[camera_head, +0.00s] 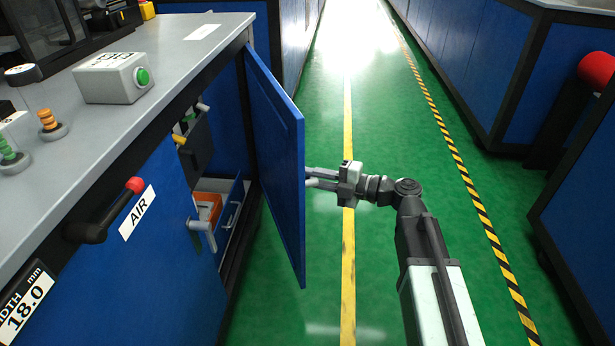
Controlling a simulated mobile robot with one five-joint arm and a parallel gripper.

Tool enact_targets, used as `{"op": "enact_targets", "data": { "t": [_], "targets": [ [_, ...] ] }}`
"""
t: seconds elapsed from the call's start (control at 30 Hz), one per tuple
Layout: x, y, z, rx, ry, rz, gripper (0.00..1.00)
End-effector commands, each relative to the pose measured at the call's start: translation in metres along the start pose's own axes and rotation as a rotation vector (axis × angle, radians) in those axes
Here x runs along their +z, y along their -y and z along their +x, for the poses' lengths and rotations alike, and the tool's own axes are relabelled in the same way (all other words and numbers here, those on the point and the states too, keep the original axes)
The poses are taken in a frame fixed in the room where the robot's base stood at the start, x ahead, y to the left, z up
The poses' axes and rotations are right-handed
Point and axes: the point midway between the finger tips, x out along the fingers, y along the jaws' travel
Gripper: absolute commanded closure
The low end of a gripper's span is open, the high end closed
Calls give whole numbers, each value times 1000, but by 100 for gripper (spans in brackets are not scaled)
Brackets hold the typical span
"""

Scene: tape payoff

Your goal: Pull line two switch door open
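A blue switch door (278,165) stands swung open from the grey-topped cabinet on the left, out toward the green aisle. My gripper (309,178) is at the door's free edge, reaching in from the right. Its two fingers show a gap between them where visible. The fingertips meet or pass behind the door edge, so I cannot tell whether they hold anything.
The opened cabinet shows a dark switch box (196,140), an orange box (208,207) and a grey knob (202,232). A red-tipped AIR lever (134,185) juts from the cabinet front. The green aisle (385,120) is clear; blue cabinets (480,60) line its right side.

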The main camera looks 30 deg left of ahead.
Motion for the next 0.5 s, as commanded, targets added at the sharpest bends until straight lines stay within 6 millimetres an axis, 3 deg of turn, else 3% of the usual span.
{"op": "enact_targets", "data": {
  "t": [0.03,0.1,0.37,0.5],
  "targets": [
    [-4,2,1,-7,-10,-2,77],
    [-6,2,3,-7,-13,-2,64],
    [-8,2,8,-6,-19,-2,64],
    [-9,1,-4,-6,-18,-2,64]
  ]
}}
